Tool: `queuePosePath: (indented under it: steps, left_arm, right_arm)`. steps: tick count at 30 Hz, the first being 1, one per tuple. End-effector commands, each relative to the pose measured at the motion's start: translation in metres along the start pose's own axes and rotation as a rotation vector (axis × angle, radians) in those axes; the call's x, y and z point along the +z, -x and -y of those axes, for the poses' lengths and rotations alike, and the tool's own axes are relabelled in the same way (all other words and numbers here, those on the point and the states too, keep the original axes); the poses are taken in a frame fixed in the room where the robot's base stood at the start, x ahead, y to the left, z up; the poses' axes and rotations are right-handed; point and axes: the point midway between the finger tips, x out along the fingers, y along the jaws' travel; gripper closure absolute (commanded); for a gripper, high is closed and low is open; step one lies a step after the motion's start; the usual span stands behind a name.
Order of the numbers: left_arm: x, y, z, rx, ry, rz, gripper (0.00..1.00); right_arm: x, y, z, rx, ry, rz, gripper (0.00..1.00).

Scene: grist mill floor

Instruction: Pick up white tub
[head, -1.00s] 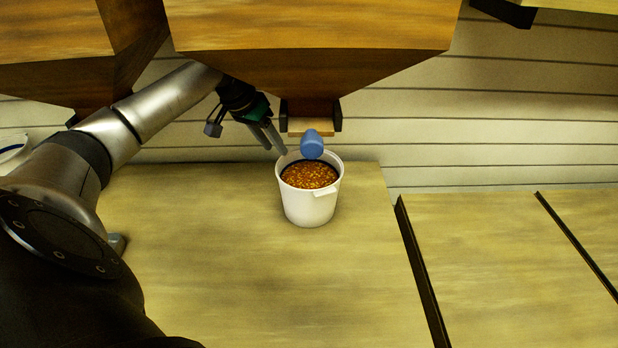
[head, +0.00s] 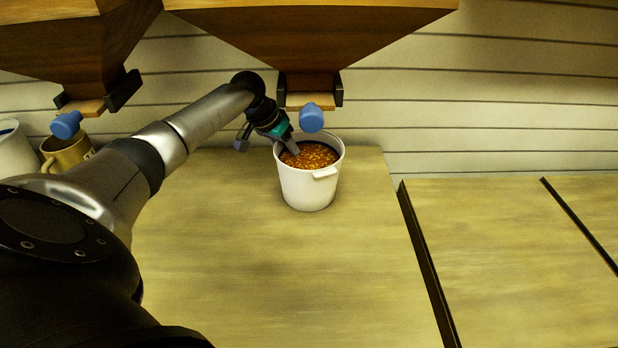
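The white tub (head: 306,190) stands upright on the wooden bench under the middle hopper's spout. It is filled near the rim with orange-brown grain and has a small tab handle at its front right. My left gripper (head: 288,145) is at the tub's back-left rim, pointing down and to the right. One fingertip shows inside the rim over the grain; the other finger is hidden, so its opening and any contact cannot be made out. My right gripper is not in view.
The hopper (head: 312,45) with a blue knob (head: 311,117) hangs just above the tub. At left are another blue knob (head: 66,124), a tan mug (head: 66,153) and a white container (head: 14,150). Bench (head: 290,270) in front is clear; a dark divider strip (head: 425,260) lies right.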

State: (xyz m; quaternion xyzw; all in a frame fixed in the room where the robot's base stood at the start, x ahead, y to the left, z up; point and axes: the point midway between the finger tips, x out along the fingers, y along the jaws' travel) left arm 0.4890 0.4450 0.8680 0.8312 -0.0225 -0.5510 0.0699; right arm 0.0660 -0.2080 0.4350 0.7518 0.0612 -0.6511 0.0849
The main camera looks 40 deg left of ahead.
Motion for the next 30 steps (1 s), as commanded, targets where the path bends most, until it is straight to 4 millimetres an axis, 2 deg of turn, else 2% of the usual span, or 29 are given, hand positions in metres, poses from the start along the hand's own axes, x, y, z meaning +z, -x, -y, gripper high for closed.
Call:
queuePosePath:
  steps: [8, 20, 30]
  left_arm:
    - [-0.0001, -0.0016, 0.0003, -0.001, 0.000, 0.000, 0.56]
    - [0.0000, -0.0015, 0.0004, -0.001, 0.000, 0.000, 1.00]
    - [0.0000, -0.0015, 0.0005, -0.002, 0.000, 0.000, 1.00]
  right_arm:
    - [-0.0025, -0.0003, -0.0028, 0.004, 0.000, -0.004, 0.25]
    - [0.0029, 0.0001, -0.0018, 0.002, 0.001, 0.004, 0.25]
    - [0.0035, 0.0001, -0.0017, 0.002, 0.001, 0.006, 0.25]
